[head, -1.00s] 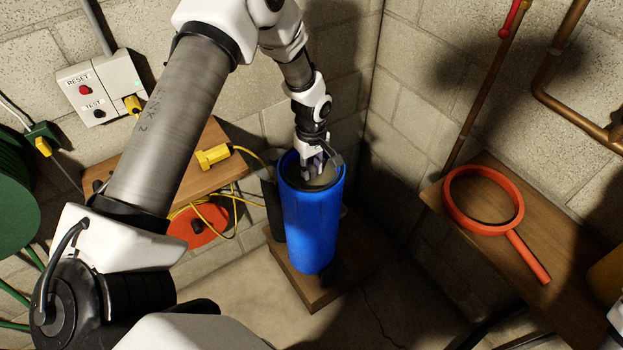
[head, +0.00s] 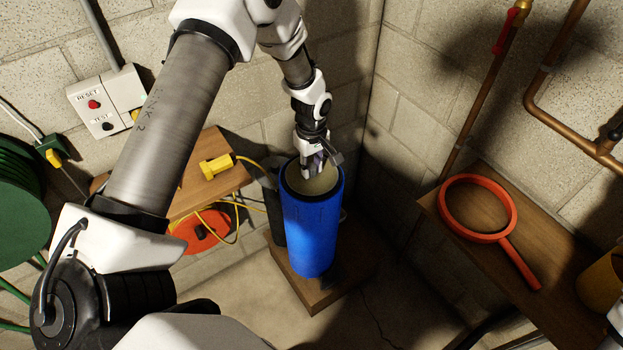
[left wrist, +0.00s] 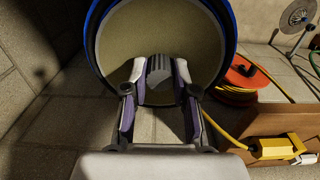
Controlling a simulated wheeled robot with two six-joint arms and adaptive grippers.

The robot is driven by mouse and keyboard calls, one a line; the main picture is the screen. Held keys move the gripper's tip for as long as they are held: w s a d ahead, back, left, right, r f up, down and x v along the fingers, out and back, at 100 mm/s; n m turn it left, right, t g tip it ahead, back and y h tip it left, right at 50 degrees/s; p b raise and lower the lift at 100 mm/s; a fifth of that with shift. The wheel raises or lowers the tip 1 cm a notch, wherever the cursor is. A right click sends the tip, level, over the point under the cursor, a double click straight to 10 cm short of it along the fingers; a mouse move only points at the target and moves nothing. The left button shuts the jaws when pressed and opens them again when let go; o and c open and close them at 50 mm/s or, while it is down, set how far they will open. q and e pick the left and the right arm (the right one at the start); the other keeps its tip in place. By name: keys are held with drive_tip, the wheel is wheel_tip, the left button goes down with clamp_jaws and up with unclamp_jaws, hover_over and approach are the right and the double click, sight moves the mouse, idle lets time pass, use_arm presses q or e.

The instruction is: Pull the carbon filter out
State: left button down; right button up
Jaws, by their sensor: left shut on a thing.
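A tall blue cylinder (head: 311,232) stands upright with its top open, showing a round cream face or interior (head: 322,185). My left gripper (head: 314,170) reaches down from above, at the back part of the opening. In the left wrist view its two fingers are closed on a small grey ribbed piece (left wrist: 159,68) in front of the cream surface (left wrist: 200,40). I cannot tell whether that piece is the carbon filter's own handle or how far the filter sits inside. The blue rim (left wrist: 229,30) surrounds the cream area. My right gripper does not show.
The cylinder stands on a wooden base (head: 312,295) in a wall corner. A wooden shelf (head: 225,150) with a yellow plug (head: 218,167) and cable is at left, above an orange reel (head: 203,232). At right, a red ring-shaped wrench (head: 515,248) lies on another shelf.

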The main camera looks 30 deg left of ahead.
use_arm(q)
wheel_tip(320, 180, up, 49)
drive_tip(key=p, duration=1.3)
drive_tip(key=shift+p, duration=0.35)
idle(2.5)
drive_tip(key=shift+f, duration=0.15)
